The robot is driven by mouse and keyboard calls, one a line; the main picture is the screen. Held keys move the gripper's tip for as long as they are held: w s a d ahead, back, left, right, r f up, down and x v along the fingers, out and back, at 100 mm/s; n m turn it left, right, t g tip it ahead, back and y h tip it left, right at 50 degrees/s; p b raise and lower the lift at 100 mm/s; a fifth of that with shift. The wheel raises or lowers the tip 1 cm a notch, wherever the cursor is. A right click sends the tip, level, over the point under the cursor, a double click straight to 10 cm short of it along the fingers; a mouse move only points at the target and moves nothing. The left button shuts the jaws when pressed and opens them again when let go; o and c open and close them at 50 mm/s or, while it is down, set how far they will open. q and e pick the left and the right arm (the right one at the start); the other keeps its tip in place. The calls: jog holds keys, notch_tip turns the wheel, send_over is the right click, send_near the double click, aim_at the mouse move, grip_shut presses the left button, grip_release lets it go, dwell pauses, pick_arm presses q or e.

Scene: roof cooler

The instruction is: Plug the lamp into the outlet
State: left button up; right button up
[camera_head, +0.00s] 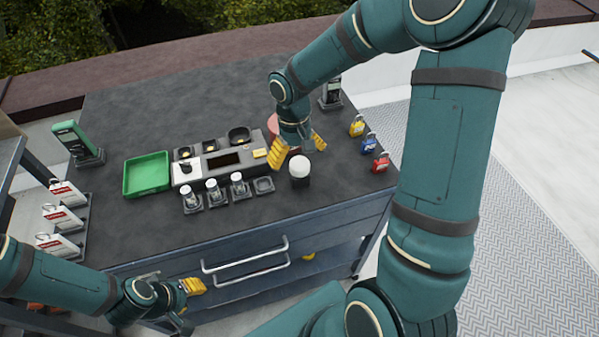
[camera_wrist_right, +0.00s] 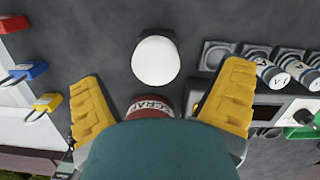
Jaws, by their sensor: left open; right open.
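A small object with a white domed top and a black base (camera_head: 299,170), which looks like the lamp, stands upright on the dark worktop (camera_head: 300,215). The white dome also shows in the right wrist view (camera_wrist_right: 155,61). My right gripper (camera_head: 299,147) is open above and just behind it, its yellow fingers spread, with nothing between them that I can see. In the wrist view the dome lies ahead of the open fingers (camera_wrist_right: 164,85). My left gripper (camera_head: 187,294) is open and low, in front of the drawers. I cannot identify the outlet with certainty; an empty square holder (camera_head: 264,185) sits left of the lamp.
A red can (camera_wrist_right: 149,105) stands close to the right gripper. A grey-white panel (camera_head: 216,168) and several jars (camera_head: 214,192) lie left of the lamp, with a green tray (camera_head: 146,174) beyond. Several padlocks (camera_head: 369,143) line the right edge. The front worktop is clear.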

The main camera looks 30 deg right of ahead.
aim_at(300, 169)
jog(key=shift+s+d+f+b, duration=0.15)
jog(key=shift+f+b, duration=0.15)
jog(key=shift+f, duration=1.05)
jog(key=shift+s+d+f+b, duration=0.15)
jog(key=shift+f+b, duration=0.15)
jog(key=shift+f, duration=1)
jog(key=shift+w, duration=0.1)
jog(key=shift+c, duration=0.3)
jog(key=c, duration=1.2)
